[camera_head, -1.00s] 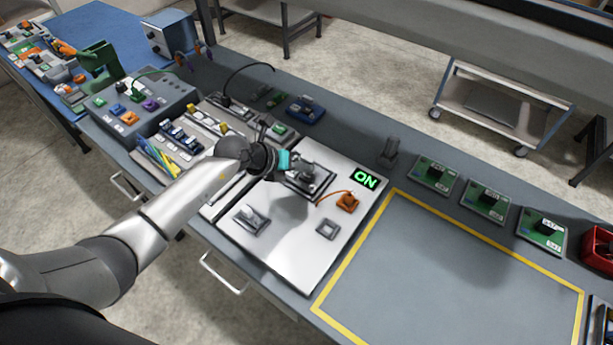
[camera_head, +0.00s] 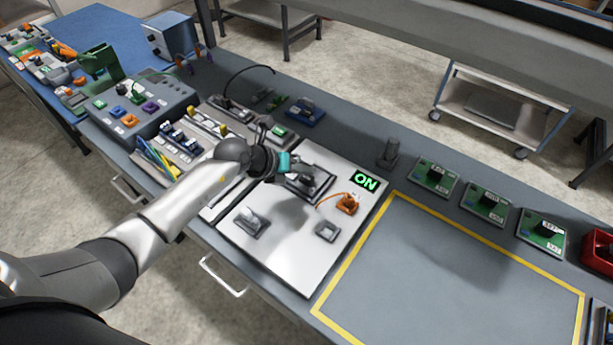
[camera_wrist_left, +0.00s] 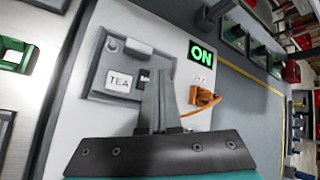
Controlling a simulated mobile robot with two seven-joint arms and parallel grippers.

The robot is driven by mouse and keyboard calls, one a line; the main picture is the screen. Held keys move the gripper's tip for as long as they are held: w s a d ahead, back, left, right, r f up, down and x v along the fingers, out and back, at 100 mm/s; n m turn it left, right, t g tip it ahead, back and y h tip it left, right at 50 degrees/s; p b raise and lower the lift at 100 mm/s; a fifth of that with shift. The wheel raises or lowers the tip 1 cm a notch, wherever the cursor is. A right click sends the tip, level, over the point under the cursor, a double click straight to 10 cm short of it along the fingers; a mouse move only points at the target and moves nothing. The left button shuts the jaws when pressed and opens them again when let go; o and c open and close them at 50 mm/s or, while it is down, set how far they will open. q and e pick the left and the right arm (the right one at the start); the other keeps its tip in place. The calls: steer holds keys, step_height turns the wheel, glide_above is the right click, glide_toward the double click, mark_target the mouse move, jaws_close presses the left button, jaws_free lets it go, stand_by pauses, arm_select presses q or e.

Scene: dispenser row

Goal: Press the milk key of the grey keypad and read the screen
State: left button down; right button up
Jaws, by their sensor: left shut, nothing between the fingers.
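A light panel (camera_head: 285,265) on the bench carries a grey unit (camera_wrist_left: 103,88) with a dark frame, a pale block and a label that reads TEA. No key marked milk is legible in either view. A black screen (camera_head: 365,181) beside it shows ON in green; it is also in the left wrist view (camera_wrist_left: 201,53). My left gripper (camera_head: 308,180) is over the grey unit and hides part of it. In the left wrist view its fingers (camera_wrist_left: 156,85) are together and empty, at the unit's right side. I cannot tell whether they touch it. My right gripper is not in view.
An orange part (camera_head: 346,203) with a cable sits right of the grey unit. Two small grey fixtures (camera_head: 251,223) (camera_head: 327,231) are nearer the panel's front. Several green boards (camera_head: 484,203) stand along the back. The yellow-outlined area (camera_head: 455,275) is clear.

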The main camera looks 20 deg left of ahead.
mark_target(303, 181)
arm_select(q)
steer(key=shift+f, duration=0.1)
stand_by(0.7)
steer(key=shift+f, duration=0.35)
steer(key=shift+f+b, duration=0.5)
stand_by(0.6)
stand_by(0.3)
steer(key=shift+r+p, duration=0.95)
steer(key=shift+p, duration=0.1)
step_height(303, 181, up, 5)
steer(key=p, duration=0.5)
